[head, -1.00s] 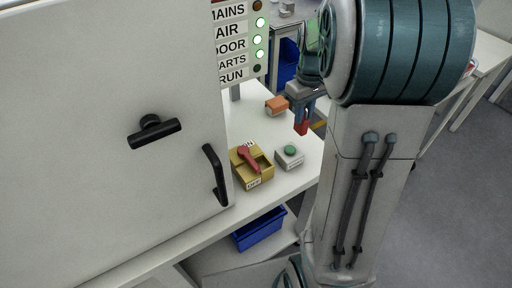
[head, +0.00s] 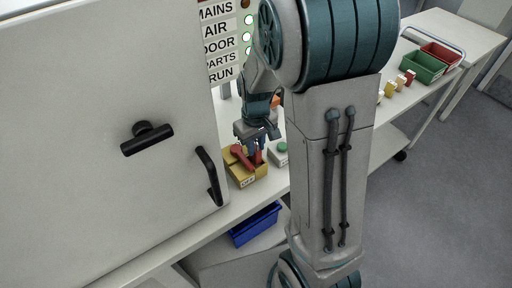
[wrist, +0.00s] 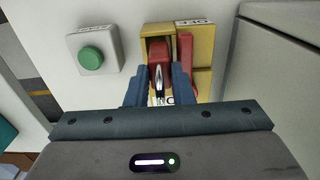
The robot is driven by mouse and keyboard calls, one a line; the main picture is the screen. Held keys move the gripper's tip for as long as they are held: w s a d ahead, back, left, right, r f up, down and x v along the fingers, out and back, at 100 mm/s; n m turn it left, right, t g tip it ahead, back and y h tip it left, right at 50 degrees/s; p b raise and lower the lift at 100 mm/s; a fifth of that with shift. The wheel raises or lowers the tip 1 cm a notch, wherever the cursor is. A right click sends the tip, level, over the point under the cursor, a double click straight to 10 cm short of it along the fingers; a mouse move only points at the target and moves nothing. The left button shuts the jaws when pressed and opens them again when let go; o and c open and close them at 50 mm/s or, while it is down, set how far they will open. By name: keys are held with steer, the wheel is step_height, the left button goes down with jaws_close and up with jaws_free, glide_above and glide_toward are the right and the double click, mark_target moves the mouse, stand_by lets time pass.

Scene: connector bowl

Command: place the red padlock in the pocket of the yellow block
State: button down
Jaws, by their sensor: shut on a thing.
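The yellow block (head: 247,178) sits on the bench beside the white cabinet, with a red lever (head: 240,154) on its top. In the wrist view the block (wrist: 204,48) shows its pocket (wrist: 153,31) left of the red lever (wrist: 185,60). My gripper (wrist: 157,84) is shut on the red padlock (wrist: 160,54), with the metal shackle between the blue fingers. The padlock's red body is over the pocket opening. It also shows small in the head view (head: 258,158), at the block's right part. I cannot tell how far it is inside the pocket.
A grey box with a green button (wrist: 91,58) stands just left of the block in the wrist view. The white cabinet (head: 100,120) with its black handle (head: 210,175) is close on the left.

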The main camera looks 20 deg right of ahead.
steer(key=shift+f, duration=1)
steer(key=shift+f, duration=0.15)
steer(key=c, duration=1.3)
jaws_free()
steer(key=shift+d, duration=0.1)
steer(key=shift+o, duration=0.2)
steer(key=shift+a, duration=0.2)
